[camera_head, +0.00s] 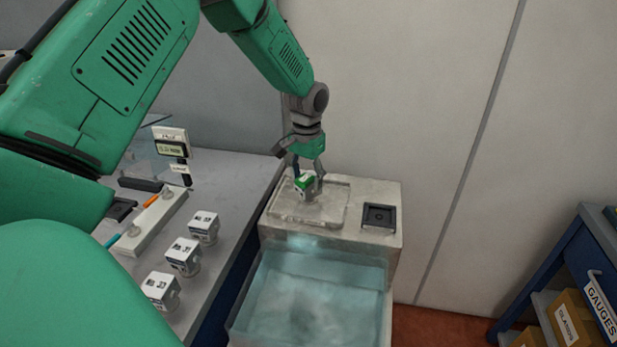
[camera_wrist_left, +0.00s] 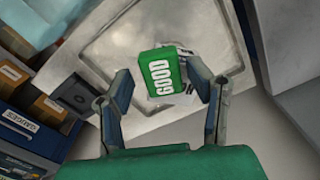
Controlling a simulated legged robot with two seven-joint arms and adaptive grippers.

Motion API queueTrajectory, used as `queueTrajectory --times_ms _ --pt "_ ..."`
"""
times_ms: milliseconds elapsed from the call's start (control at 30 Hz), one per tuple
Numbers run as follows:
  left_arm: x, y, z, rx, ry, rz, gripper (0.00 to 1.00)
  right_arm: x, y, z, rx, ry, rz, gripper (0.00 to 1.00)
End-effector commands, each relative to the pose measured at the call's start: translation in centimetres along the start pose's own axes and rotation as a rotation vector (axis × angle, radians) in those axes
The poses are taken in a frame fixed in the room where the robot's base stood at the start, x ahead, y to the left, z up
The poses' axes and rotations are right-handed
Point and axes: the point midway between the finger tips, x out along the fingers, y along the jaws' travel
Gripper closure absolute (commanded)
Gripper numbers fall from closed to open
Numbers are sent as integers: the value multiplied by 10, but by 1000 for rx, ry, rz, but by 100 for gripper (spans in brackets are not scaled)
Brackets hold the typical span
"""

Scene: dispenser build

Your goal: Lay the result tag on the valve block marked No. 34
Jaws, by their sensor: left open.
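The green result tag (camera_wrist_left: 163,73) reads GOOD in the left wrist view. It lies on top of a white valve block (camera_wrist_left: 187,89) with black marks, and it covers most of the block's top, so the number cannot be read. In the head view the tag (camera_head: 304,181) and block (camera_head: 308,193) are on the shallow tray top of the grey dispenser. My left gripper (camera_head: 308,176) is just above them. Its fingers (camera_wrist_left: 158,78) are spread on both sides of the tag, apart from it. My right gripper is not in view.
Several white valve blocks (camera_head: 183,256) stand on the grey bench (camera_head: 235,185) at left; their numbers are small. A black square pad (camera_head: 379,216) sits right of the tray. A clear water-like tank (camera_head: 310,300) is in front. A blue GAUGES shelf (camera_head: 565,262) stands at right.

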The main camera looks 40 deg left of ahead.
Motion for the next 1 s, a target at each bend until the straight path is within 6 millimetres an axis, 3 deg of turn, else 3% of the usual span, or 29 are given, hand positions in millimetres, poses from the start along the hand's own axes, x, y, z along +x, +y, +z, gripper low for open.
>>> queueTrajectory --times_ms 267,700,1000 --pt "-17 -1 -1 -1 5 -1 50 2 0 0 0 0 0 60" --pt "-105 1 -1 0 5 -3 50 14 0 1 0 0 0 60" --pt "-124 0 0 0 1 0 50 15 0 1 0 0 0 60"
